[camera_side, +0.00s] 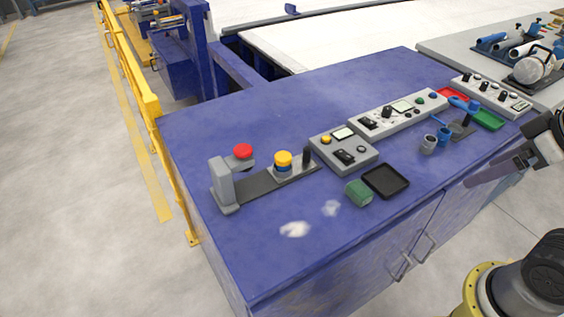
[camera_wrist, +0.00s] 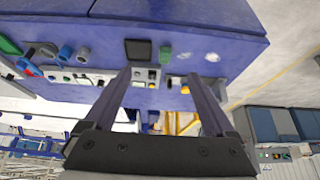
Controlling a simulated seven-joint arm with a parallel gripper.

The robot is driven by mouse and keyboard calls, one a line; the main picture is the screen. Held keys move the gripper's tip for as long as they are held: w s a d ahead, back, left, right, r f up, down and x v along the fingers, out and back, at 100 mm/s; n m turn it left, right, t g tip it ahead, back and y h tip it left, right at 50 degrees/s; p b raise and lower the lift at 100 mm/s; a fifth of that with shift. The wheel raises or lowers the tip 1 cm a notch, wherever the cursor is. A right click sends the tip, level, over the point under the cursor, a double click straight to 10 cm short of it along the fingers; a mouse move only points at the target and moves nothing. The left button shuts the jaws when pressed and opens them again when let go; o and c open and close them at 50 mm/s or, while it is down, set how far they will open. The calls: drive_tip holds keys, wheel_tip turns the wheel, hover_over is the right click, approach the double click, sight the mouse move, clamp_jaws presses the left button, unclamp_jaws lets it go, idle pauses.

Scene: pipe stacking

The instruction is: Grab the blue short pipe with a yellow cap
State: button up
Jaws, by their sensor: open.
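The short blue pipe with a yellow cap (camera_side: 283,163) stands upright on a dark flat base near the left of the blue workbench. A small yellow spot in the wrist view (camera_wrist: 185,90) appears to be its cap, close to the right finger in the picture. My gripper (camera_side: 488,173) is at the right edge of the side view, well apart from the pipe. In the wrist view my gripper (camera_wrist: 160,76) shows two dark fingers spread wide, with nothing between them.
A red-topped button (camera_side: 243,152), a grey post (camera_side: 223,184) and a black peg (camera_side: 307,157) stand close around the pipe. A control box (camera_side: 343,150), green block (camera_side: 358,192) and black tray (camera_side: 386,181) lie to its right. The bench's back left is clear.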

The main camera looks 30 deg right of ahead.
idle(0.3)
drive_tip(key=w+a+r+m+t, duration=0.1)
drive_tip(key=w+a+r+m, duration=0.1)
drive_tip(key=w+r+m, duration=0.6)
drive_tip(key=w+a+r+m+y, duration=0.1)
drive_tip(key=w+a+m+y, duration=0.1)
drive_tip(key=w+m, duration=0.95)
drive_tip(key=m+g+y, duration=0.1)
drive_tip(key=m+g, duration=0.2)
drive_tip(key=m, duration=0.5)
hover_over(283, 156)
drive_tip(key=s+d, duration=0.1)
drive_tip(key=d, duration=0.1)
drive_tip(key=shift+n, duration=0.25)
wheel_tip(283, 156, down, 26)
drive_tip(key=shift+r, duration=0.2)
drive_tip(key=shift+s+a+x, duration=0.1)
drive_tip(key=shift+s+x, duration=0.05)
drive_tip(key=shift+x, duration=0.85)
drive_tip(key=shift+s+a+x, duration=0.1)
drive_tip(key=shift+s+x, duration=0.05)
drive_tip(key=shift+x, duration=0.9)
drive_tip(key=shift+s+x, duration=0.15)
drive_tip(key=shift+x, duration=0.85)
drive_tip(key=c, duration=1.5)
